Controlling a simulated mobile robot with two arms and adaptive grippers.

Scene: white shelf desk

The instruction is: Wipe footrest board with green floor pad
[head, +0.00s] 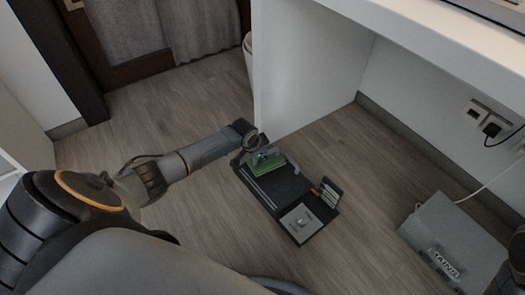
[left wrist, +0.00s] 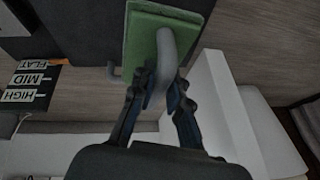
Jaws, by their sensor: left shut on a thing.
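The green floor pad (head: 267,163) lies at the far end of the dark footrest board (head: 268,190) on the floor. My left gripper (head: 256,152) is above the pad. In the left wrist view, the gripper (left wrist: 157,95) is shut on the grey handle (left wrist: 167,52) of the green pad (left wrist: 142,40). The pad is over the dark board surface (left wrist: 85,18); I cannot tell how firmly it presses on it. My right gripper is not in view.
A white desk panel (head: 305,70) stands right beside the board's far end. A grey box (head: 450,240) with a cable lies at right. Wooden floor is clear between.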

